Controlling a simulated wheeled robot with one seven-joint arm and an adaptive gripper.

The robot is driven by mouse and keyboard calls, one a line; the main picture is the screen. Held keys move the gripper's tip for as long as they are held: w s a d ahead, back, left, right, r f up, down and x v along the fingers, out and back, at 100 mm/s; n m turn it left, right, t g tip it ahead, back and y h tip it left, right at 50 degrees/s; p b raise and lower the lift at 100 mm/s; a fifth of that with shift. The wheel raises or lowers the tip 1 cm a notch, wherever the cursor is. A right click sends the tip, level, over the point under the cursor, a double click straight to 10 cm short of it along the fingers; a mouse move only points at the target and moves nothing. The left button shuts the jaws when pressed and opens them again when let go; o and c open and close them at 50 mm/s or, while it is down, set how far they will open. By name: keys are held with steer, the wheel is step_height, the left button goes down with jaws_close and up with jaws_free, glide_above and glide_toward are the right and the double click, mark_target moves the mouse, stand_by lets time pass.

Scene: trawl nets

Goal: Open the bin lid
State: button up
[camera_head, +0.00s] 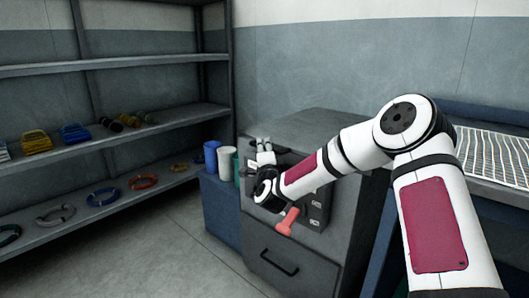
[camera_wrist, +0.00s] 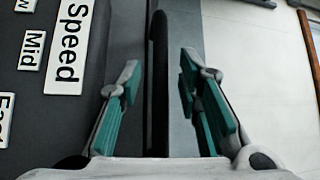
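I cannot pick out a bin lid for certain in either view. A dark grey cabinet (camera_head: 300,262) stands in the middle of the head view, with a shut drawer and a black handle (camera_head: 279,262). My gripper (camera_head: 262,150) is at the cabinet's upper left front, partly hidden by my wrist. In the wrist view my gripper (camera_wrist: 157,90) is open, its teal finger pads apart. A dark upright bar (camera_wrist: 158,75) lies between or beyond the fingers; I cannot tell which. No contact with it shows.
A control box (camera_head: 316,210) with a red lever (camera_head: 287,221) is on the cabinet front; its Speed label (camera_wrist: 72,45) shows close in the wrist view. A blue unit (camera_head: 222,212) carries several cylinders. Shelves with coils (camera_head: 143,182) are at left; a mesh rack (camera_head: 495,155) is at right.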

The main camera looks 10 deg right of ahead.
steer(key=shift+w, duration=0.2)
jaws_close()
steer(key=shift+r, duration=0.15)
